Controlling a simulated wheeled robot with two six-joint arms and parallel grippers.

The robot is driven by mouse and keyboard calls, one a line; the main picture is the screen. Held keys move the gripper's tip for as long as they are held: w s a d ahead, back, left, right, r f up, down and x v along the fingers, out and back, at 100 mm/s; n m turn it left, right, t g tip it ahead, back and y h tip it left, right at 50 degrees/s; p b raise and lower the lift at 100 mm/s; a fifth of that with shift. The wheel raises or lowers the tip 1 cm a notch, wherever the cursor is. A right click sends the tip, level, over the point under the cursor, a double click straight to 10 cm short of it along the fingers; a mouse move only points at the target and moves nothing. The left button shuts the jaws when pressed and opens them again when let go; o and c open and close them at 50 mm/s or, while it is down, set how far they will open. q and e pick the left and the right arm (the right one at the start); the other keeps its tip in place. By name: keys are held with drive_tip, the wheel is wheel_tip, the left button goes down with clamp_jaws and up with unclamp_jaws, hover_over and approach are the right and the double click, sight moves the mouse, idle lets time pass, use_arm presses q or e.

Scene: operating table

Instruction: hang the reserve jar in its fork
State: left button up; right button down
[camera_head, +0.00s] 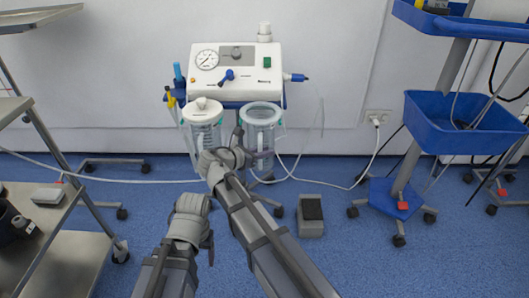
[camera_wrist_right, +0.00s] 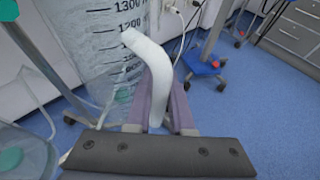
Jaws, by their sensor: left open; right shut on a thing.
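The suction unit (camera_head: 236,75) stands against the wall with two clear jars below it. The left jar (camera_head: 203,120) has a white lid. The right jar (camera_head: 262,116) is open at the top and looks upright. My right gripper (camera_head: 238,150) is at the lower left of this right jar. In the right wrist view, my right gripper (camera_wrist_right: 158,122) is shut on a white curved handle (camera_wrist_right: 150,60) beside a graduated clear jar wall (camera_wrist_right: 103,40). The fork is hidden or too small to make out, so I cannot tell whether the jar sits in it. My left gripper (camera_head: 191,206) is open and empty, lower left.
A blue-basket cart (camera_head: 461,123) stands at right, and a steel trolley (camera_head: 88,262) at left. A foot pedal (camera_head: 311,208) lies on the blue floor. Tubing and a power cable run by the unit to the wall socket (camera_head: 376,117). Floor between pedal and cart is mostly clear.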

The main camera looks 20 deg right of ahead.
drive_tip(key=c, duration=0.7)
unclamp_jaws()
